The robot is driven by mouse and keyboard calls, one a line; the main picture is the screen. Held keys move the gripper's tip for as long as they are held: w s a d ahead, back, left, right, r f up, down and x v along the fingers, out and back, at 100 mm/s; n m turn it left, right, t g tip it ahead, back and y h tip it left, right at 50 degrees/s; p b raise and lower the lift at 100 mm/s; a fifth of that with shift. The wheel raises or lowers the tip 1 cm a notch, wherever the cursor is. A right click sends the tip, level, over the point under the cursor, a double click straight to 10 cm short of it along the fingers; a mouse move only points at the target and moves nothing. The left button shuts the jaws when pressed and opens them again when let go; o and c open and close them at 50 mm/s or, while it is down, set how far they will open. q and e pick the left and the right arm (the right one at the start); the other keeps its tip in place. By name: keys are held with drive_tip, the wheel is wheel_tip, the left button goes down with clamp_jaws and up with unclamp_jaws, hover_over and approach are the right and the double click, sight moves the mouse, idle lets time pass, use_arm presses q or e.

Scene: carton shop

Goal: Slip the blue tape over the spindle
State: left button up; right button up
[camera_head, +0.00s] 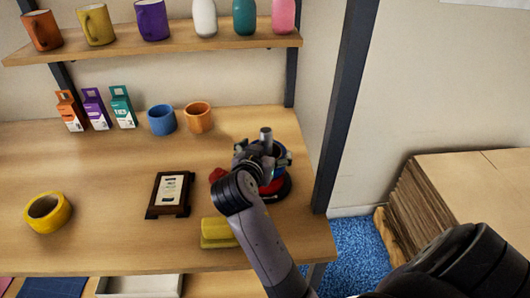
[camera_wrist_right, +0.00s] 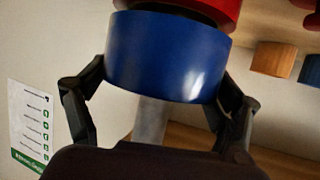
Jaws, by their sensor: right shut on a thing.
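The blue tape (camera_wrist_right: 168,55) is a wide roll between the two fingers of my right gripper (camera_wrist_right: 160,100), which is shut on it. The grey post of the spindle (camera_wrist_right: 150,122) sticks out through the blue roll in the right wrist view, so the roll is around the post. A red roll (camera_wrist_right: 218,10) lies against or very close to the blue one, on the base side. In the head view my right gripper (camera_head: 262,158) is over the spindle, whose post top (camera_head: 265,135) shows above it. The gripper hides most of the blue roll there. My left gripper is not in view.
A yellow tape roll (camera_head: 47,212), a framed card on a dark stand (camera_head: 170,194) and a yellow block (camera_head: 217,233) are on the table. A dark upright (camera_head: 344,110) is right of the spindle. The table's middle left is clear.

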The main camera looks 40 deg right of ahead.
sight(265, 130)
drive_tip(key=shift+f, duration=0.2)
drive_tip(key=o, duration=1.2)
drive_tip(key=shift+c, duration=0.2)
wheel_tip(265, 130, up, 10)
drive_tip(key=p, duration=0.9)
